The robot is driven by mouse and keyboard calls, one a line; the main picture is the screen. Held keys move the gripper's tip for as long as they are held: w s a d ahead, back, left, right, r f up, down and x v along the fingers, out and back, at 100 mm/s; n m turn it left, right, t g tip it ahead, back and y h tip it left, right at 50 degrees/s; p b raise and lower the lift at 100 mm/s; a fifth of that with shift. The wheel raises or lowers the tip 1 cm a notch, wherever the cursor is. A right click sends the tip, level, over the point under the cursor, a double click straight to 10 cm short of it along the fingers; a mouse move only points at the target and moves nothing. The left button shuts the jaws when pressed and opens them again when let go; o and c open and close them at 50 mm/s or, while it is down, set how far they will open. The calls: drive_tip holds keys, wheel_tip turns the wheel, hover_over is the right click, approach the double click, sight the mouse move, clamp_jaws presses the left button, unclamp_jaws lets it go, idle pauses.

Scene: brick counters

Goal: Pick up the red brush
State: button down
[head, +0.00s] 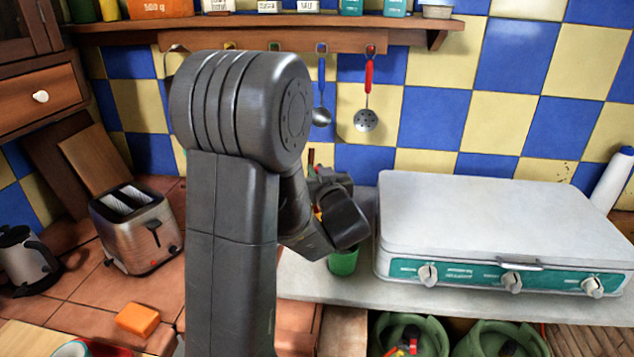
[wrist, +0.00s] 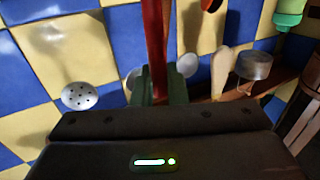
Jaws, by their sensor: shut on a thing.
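The red brush (wrist: 157,38) stands up in the middle of the wrist view, with its upper part cut off by the top edge. My gripper (wrist: 160,88) is shut on it, with a green finger on each side of the red shaft. In the head view my gripper (head: 326,180) is mostly hidden behind my own arm links, above the counter near the wall. A small red bit of the brush (head: 311,156) seems to show there. The rest of the brush is hidden.
A green cup (head: 343,262) stands below my wrist, left of the white stove (head: 490,225). A skimmer (head: 366,119) and a ladle (head: 321,115) hang under the shelf (head: 250,28). A toaster (head: 137,228) and an orange sponge (head: 137,319) are on the left counter.

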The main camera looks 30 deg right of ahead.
wheel_tip(320, 180, up, 15)
drive_tip(key=p, duration=0.1)
drive_tip(key=shift+r, duration=0.15)
idle(0.6)
